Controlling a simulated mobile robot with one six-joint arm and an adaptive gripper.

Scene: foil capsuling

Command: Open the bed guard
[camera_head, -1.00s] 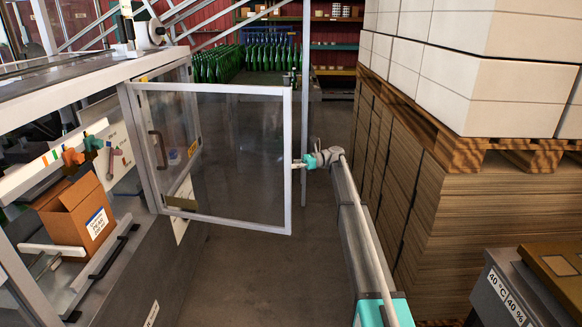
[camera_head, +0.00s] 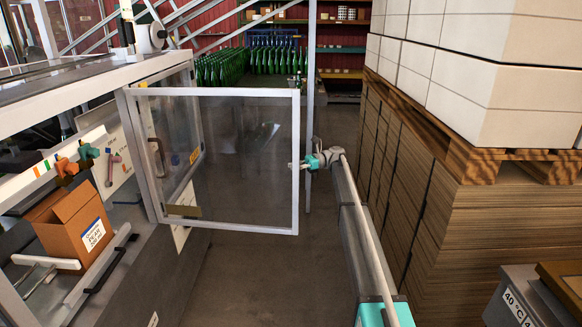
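The bed guard looks to be the clear panel in a pale metal frame (camera_head: 228,91). It stands swung out from the machine across the aisle, its left side by the machine. My gripper (camera_head: 298,164) is at the right upright of this frame, about mid-height, coming from the right. Its fingertips are at or very near the upright. They are too small to tell whether they grip it, press on it or are apart. A dark handle (camera_head: 157,157) shows near the frame's left side.
An orange-brown carton (camera_head: 70,225) sits on the machine's front at left. A pallet stack of brown sheets and white boxes (camera_head: 470,230) lines the right side. Green bottles (camera_head: 215,70) stand at the back. Bare floor (camera_head: 255,265) lies below the panel.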

